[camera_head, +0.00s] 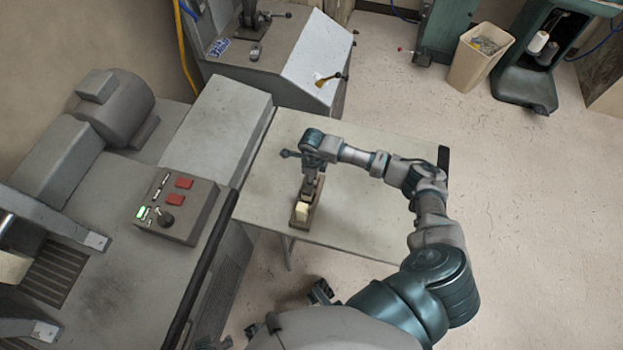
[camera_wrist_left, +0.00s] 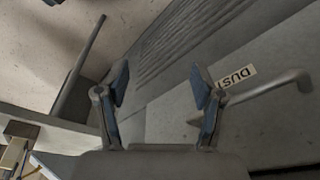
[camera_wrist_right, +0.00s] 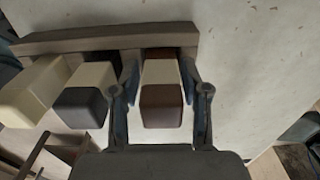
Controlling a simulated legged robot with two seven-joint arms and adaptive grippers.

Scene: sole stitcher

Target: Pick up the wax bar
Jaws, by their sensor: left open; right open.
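A narrow brown holder (camera_head: 317,212) stands on the pale table, and a cream block (camera_head: 301,212) shows at its near end. In the right wrist view the holder's wall (camera_wrist_right: 50,42) runs behind a row of bars: a plain cream bar (camera_wrist_right: 28,98), a cream bar with a dark grey end (camera_wrist_right: 80,107) and a cream bar with brown ends (camera_wrist_right: 161,107). Which is the wax bar I cannot tell for sure. My right gripper (camera_head: 308,186) is open, its fingers (camera_wrist_right: 160,75) on either side of the brown-ended bar. My left gripper (camera_wrist_left: 160,85) is open and empty.
The pale table (camera_head: 355,215) is bare right of the holder. A grey machine with a control box (camera_head: 175,207) stands left. A waste bin (camera_head: 480,62) stands at the back.

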